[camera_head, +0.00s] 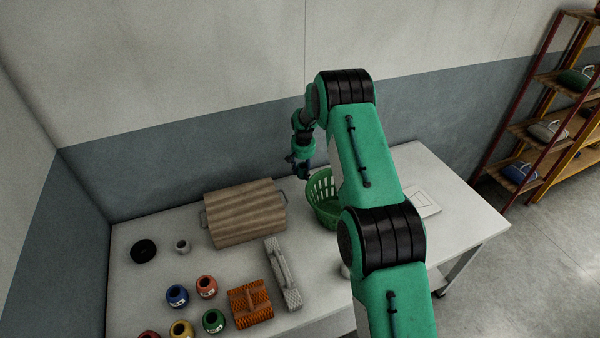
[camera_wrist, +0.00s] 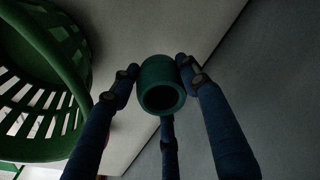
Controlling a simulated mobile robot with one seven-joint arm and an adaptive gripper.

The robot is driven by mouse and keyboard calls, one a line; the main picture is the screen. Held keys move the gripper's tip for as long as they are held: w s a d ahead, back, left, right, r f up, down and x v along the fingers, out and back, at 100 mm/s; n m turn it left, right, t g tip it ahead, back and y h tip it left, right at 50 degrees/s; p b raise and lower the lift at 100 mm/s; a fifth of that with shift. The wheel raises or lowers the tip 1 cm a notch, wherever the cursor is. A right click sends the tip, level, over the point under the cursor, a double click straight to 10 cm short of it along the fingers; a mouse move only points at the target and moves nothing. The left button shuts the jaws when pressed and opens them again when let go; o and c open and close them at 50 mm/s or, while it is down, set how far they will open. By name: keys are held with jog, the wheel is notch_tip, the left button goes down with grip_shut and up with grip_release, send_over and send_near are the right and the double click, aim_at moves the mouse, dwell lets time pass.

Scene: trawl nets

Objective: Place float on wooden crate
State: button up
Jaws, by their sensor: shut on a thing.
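My gripper (camera_wrist: 157,72) is shut on a dark green float (camera_wrist: 162,85), a short ring-like cylinder with a hole facing the wrist camera. In the head view my gripper (camera_head: 299,168) is small and dark, above the back of the table, between the crate and the basket; the float cannot be made out there. The wooden crate (camera_head: 245,212), a box with a slatted wooden top and side handles, sits on the table to the left of my gripper. Its visible top is bare.
A green basket (camera_head: 320,203) stands right of the crate, partly behind my arm; it also fills the left of the wrist view (camera_wrist: 60,40). Several coloured floats (camera_head: 177,295), an orange net bundle (camera_head: 250,303) and a grey one (camera_head: 283,273) lie in front. A black roll (camera_head: 143,251) lies left.

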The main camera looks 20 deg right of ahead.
jog(key=shift+r, duration=0.1)
notch_tip(320, 180, up, 15)
jog(key=s+a+f+m+p, duration=0.1)
jog(key=s+a+p, duration=0.6)
jog(key=s+a, duration=1.9)
jog(key=shift+w+a+f, duration=0.35)
jog(key=shift+f, duration=0.45)
jog(key=shift+w+a+f, duration=0.3)
jog(key=shift+f, duration=0.55)
jog(key=shift+w+a+f, duration=0.35)
jog(key=shift+f, duration=0.45)
jog(key=p, duration=0.1)
send_over(243, 201)
jog(key=shift+a+f, duration=0.1)
jog(key=shift+f, duration=0.7)
